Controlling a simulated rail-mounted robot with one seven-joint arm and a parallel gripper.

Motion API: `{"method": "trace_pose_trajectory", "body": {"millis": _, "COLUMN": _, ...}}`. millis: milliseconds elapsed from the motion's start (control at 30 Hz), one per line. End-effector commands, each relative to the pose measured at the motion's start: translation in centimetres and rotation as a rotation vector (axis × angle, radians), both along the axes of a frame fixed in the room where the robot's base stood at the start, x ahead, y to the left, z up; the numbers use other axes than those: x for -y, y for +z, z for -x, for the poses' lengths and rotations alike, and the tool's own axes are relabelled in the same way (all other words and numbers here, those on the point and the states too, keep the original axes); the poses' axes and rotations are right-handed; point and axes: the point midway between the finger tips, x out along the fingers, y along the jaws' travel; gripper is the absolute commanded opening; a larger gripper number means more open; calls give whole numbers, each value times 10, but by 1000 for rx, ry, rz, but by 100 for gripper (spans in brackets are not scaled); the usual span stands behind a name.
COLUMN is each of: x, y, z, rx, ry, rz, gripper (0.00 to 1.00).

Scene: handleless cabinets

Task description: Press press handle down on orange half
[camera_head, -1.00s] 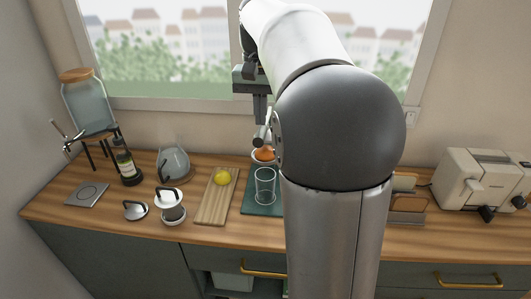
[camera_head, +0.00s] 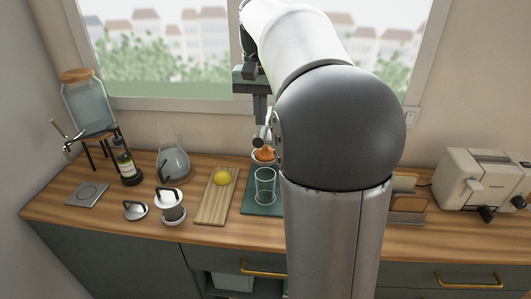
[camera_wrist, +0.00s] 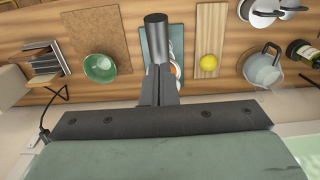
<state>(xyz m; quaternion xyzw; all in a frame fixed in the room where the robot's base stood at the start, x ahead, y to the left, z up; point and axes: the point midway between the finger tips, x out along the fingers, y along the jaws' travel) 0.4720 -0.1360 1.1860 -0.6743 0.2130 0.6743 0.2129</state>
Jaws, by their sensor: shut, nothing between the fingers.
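The orange half (camera_head: 264,154) sits in a pale cup of the press, just behind a clear glass (camera_head: 265,186) on a teal board (camera_head: 262,209). The press handle (camera_head: 259,134) shows as a grey cylinder above the orange half; it also shows in the wrist view (camera_wrist: 157,38). My gripper (camera_head: 260,118) is shut and points down, with its fingertips at the handle. In the wrist view my gripper (camera_wrist: 158,72) also lines up with the cylinder; I cannot tell whether they touch. Most of the press is hidden behind my arm.
Left of the teal board are a wooden board (camera_head: 209,210) with a lemon (camera_head: 222,177), a glass kettle (camera_head: 174,163) and a white canister (camera_head: 171,208). A toaster (camera_head: 468,180) stands at the right. A green bowl (camera_wrist: 100,68) shows in the wrist view.

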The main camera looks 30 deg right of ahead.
Motion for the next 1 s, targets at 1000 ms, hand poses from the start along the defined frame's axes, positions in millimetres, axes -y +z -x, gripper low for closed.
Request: {"method": "trace_pose_trajectory", "body": {"millis": 1000, "x": 0, "y": -22, "z": 0, "rx": 0, "ry": 0, "rz": 0, "gripper": 0}}
